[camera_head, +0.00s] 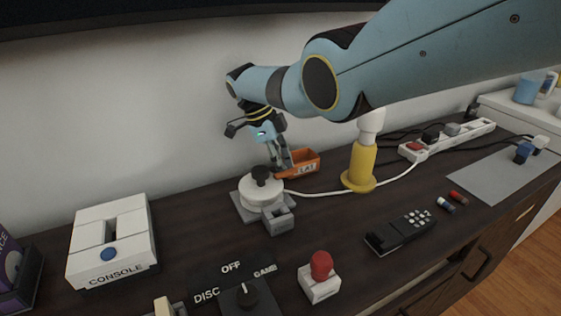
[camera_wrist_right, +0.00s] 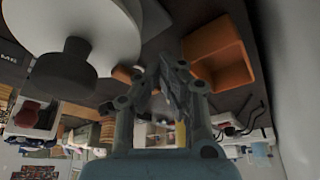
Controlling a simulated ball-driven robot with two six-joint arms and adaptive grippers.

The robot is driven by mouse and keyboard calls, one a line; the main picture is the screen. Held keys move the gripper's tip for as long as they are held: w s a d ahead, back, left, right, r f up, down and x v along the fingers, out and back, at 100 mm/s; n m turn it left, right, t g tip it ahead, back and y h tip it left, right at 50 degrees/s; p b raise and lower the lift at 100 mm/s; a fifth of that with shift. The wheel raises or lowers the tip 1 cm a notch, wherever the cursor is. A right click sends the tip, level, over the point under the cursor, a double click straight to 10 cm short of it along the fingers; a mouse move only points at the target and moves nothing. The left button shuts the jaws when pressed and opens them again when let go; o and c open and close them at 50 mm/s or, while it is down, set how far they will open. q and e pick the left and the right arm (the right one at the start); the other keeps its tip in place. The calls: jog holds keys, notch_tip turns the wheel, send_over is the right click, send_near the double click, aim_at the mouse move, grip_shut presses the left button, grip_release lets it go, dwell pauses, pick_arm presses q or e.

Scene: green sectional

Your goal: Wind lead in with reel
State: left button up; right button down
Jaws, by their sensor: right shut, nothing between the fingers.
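The reel (camera_head: 260,196) is a white drum on a grey base, with a dark knob (camera_head: 262,175) on top. The white lead (camera_head: 315,194) leaves the reel to the right, passes by a yellow post and runs on toward a power strip. My right gripper (camera_head: 281,166) is shut and empty, pointing down just behind and right of the knob, apart from it. In the right wrist view the knob (camera_wrist_right: 66,72) and white drum (camera_wrist_right: 105,30) fill the upper left, beside the shut fingers (camera_wrist_right: 174,78). My left gripper is not in view.
An orange tray (camera_head: 308,165) stands close behind my right gripper. The yellow post (camera_head: 361,165), power strip (camera_head: 450,138) and black remote (camera_head: 400,232) are to the right. A red-knobbed box (camera_head: 319,285), a dial panel (camera_head: 240,298) and a console box (camera_head: 112,244) are in front and left.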

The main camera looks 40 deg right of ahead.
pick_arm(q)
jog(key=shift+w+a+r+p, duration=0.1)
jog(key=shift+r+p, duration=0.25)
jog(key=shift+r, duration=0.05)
pick_arm(e)
jog(key=shift+s, duration=0.45)
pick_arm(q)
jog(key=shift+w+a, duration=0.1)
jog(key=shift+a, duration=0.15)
pick_arm(e)
jog(key=shift+s+m, duration=0.3)
jog(key=shift+m, duration=0.1)
